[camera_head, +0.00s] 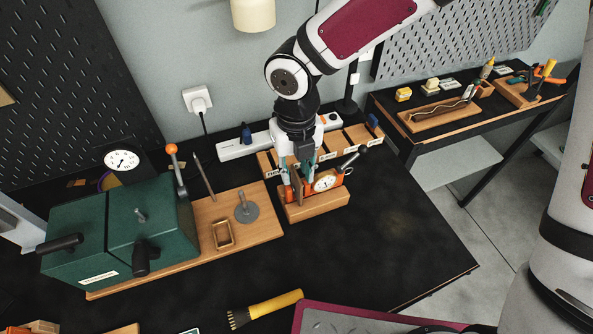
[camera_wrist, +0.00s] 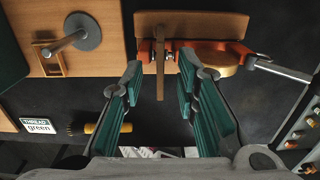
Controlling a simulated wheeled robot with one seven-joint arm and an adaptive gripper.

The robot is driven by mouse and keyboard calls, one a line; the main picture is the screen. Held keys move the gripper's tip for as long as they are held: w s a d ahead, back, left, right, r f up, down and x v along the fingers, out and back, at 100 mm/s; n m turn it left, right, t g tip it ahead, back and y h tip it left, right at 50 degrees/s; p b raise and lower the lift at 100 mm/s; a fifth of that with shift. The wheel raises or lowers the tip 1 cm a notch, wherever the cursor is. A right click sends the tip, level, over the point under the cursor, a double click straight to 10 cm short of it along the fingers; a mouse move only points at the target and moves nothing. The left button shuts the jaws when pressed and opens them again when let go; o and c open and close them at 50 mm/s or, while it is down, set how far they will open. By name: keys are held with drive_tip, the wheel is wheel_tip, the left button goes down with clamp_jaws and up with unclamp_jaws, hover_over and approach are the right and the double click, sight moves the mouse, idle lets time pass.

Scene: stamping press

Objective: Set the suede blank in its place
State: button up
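A thin brown blank (camera_head: 297,187), likely the suede one, stands edge-on at the orange dial gauge (camera_head: 325,184) on a wooden block (camera_head: 318,206). In the wrist view the blank (camera_wrist: 160,66) crosses the gauge's jaw area; whether the jaws grip it I cannot tell. My gripper (camera_head: 299,175) points down over the gauge. In the wrist view my gripper (camera_wrist: 160,80) is open, with its green fingers on either side of the blank and visible gaps between. A small wooden frame (camera_head: 223,247) and a grey disc with a stem (camera_head: 247,211) are on the press board (camera_head: 265,234).
The green press (camera_head: 118,235) with its orange-knobbed lever (camera_head: 177,170) stands left. Labelled wooden bins (camera_head: 345,143) and a white power strip (camera_head: 237,149) lie behind the gauge. A yellow-handled brush (camera_head: 268,308) lies in front. The table's right part is clear.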

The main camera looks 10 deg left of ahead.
wheel_tip(320, 180, up, 11)
idle(0.4)
drive_tip(key=s+d+r+m+t+h, duration=0.1)
drive_tip(key=d+r+m, duration=0.2)
drive_tip(key=d+m, duration=0.55)
drive_tip(key=s+d+r+m+t+h, duration=0.1)
drive_tip(key=d+r+m, duration=0.2)
drive_tip(key=d+m, duration=0.55)
drive_tip(key=s+d+r+m+t+y, duration=0.1)
drive_tip(key=s+d+r+m, duration=0.2)
drive_tip(key=m, duration=0.9)
drive_tip(key=s+d+r+m+t+y, duration=0.1)
drive_tip(key=s+d+r+m, duration=0.3)
drive_tip(key=m, duration=0.9)
drive_tip(key=shift+s+d+r+t, duration=0.15)
drive_tip(key=shift+s+d+t, duration=0.65)
drive_tip(key=shift+s+d, duration=0.3)
